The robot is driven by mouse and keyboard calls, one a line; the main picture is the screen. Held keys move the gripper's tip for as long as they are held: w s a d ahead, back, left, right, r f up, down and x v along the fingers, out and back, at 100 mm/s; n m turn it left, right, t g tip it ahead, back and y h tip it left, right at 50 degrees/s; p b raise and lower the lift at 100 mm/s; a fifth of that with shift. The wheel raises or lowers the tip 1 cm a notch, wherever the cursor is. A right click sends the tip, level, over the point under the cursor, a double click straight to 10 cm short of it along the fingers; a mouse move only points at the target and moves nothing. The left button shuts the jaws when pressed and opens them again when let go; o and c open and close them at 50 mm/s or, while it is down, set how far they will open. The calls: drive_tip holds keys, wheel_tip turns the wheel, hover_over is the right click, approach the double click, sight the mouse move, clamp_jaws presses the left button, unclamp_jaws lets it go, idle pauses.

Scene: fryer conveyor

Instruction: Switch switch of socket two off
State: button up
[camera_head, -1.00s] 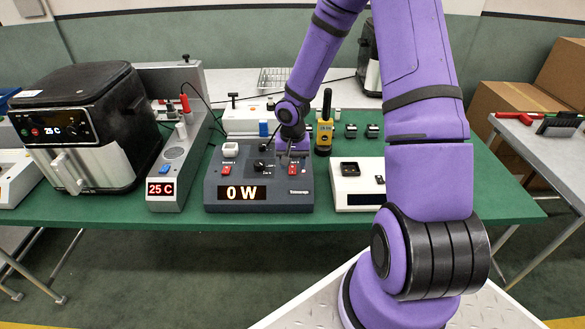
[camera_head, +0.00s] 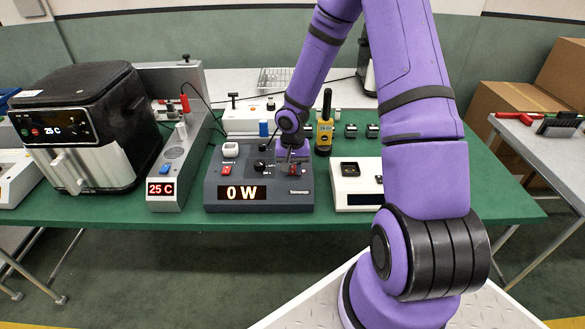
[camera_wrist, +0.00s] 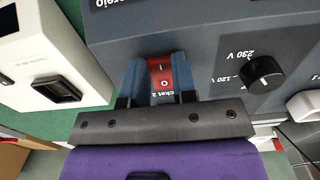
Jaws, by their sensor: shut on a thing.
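The red rocker switch of socket two (camera_wrist: 161,71) shows between my gripper's two blue fingers in the wrist view. It has an "I" mark at its far end and an "O" near the gripper body, above a partly hidden "cket 2" label. My gripper (camera_wrist: 159,84) is shut on this switch, with one finger at each side. In the head view my gripper (camera_head: 292,164) is over the right part of the dark grey power box (camera_head: 221,193) and mostly hides the switch. The box's display reads 0 W (camera_head: 243,192).
Another red switch (camera_head: 227,168) and a white socket (camera_head: 231,149) are at the box's left. A black knob (camera_wrist: 262,74) is beside my gripper. A yellow handheld device (camera_head: 325,131) stands behind right, a white box (camera_head: 343,197) at right, and an air fryer (camera_head: 85,120) far left.

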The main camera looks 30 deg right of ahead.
sight(293, 165)
drive_tip(key=shift+d, duration=0.15)
drive_tip(key=shift+w+r+g+y, duration=0.1)
drive_tip(key=shift+w+g+y, duration=0.15)
drive_tip(key=shift+g+y, duration=0.7)
drive_tip(key=o, duration=0.9)
drive_tip(key=shift+r, duration=0.15)
drive_tip(key=v, duration=1)
drive_tip(key=shift+w+r, duration=0.25)
